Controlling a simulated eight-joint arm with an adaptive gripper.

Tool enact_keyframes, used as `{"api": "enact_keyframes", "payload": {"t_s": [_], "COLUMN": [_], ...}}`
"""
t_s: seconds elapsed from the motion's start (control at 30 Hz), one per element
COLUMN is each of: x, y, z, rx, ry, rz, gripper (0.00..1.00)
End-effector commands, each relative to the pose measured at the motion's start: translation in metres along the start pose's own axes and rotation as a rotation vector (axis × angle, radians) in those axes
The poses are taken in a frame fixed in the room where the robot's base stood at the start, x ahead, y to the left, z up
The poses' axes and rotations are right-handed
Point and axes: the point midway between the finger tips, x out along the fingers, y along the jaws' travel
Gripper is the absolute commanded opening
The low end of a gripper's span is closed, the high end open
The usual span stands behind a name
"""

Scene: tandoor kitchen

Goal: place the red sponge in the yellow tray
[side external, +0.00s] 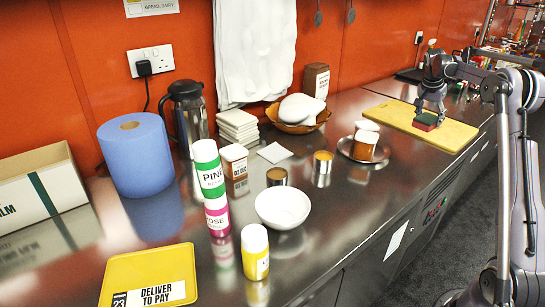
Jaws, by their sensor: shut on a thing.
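The red sponge (424,122) is at the far right, on or just above a yellow board; I cannot tell if it touches the board. It shows a dark green part as well as red. My gripper (430,110) points down over it and is shut on it. The yellow tray (122,272) lies at the near left of the steel counter, far from my gripper. A card reading "DELIVER TO PAY" (155,295) shows at its front. The tray's lower edge is cut off by the frame.
A blue roll (136,155) and dark jug (186,112) stand behind.

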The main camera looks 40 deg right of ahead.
Motion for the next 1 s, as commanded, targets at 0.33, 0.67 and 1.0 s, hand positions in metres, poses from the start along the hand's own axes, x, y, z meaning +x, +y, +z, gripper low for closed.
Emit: {"api": "enact_keyframes", "payload": {"t_s": [0.33, 0.67, 1.0], "x": [-0.050, -0.107, -0.175], "y": [-0.127, -0.218, -0.280], "z": [0.098, 0.209, 0.338], "rx": [-0.290, -0.549, -0.808], "ry": [-0.001, -0.001, 0.000], "rz": [-0.119, -0.228, -0.334], "gripper": [0.49, 0.49, 0.49]}}
